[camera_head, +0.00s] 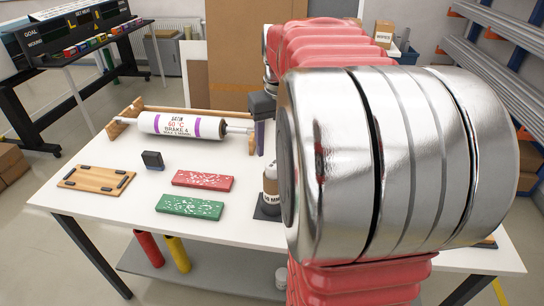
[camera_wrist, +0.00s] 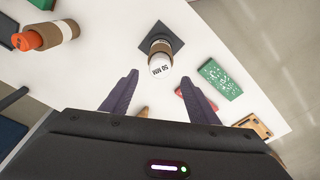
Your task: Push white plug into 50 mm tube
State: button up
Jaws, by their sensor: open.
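The tube (camera_wrist: 158,48) is brown and white and stands on a dark square base (camera_wrist: 177,37). My gripper (camera_wrist: 159,78) is open, with purple fingers pointing toward the tube, one on each side in the picture. In the head view my gripper (camera_head: 261,138) is above the tube.
A brown tube with an orange end (camera_wrist: 45,37) shows at upper left in the wrist view. Red (camera_head: 203,180) and green (camera_head: 190,206) speckled slabs, a wooden board (camera_head: 97,179), a small dark block (camera_head: 153,160) and a white roller (camera_head: 182,126) lie on the white table.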

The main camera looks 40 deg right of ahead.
jog(key=r, duration=0.3)
jog(key=shift+s+a+r, duration=0.1)
jog(key=shift+s+r, duration=0.1)
jog(key=shift+r, duration=0.05)
dwell(0.4)
jog(key=shift+a, duration=0.1)
jog(key=s+a+f+n+t, duration=0.1)
jog(key=s+a+f, duration=0.1)
jog(key=a, duration=0.7)
jog(key=s+a+f+n+t, duration=0.1)
jog(key=s+a, duration=0.3)
jog(key=a, duration=0.5)
jog(key=s+a+f+n+t, duration=0.2)
jog(key=a+f, duration=0.1)
jog(key=a, duration=0.6)
jog(key=shift+s+a+f+y, duration=0.3)
jog(key=shift+s+f, duration=0.05)
jog(key=shift+s, duration=0.05)
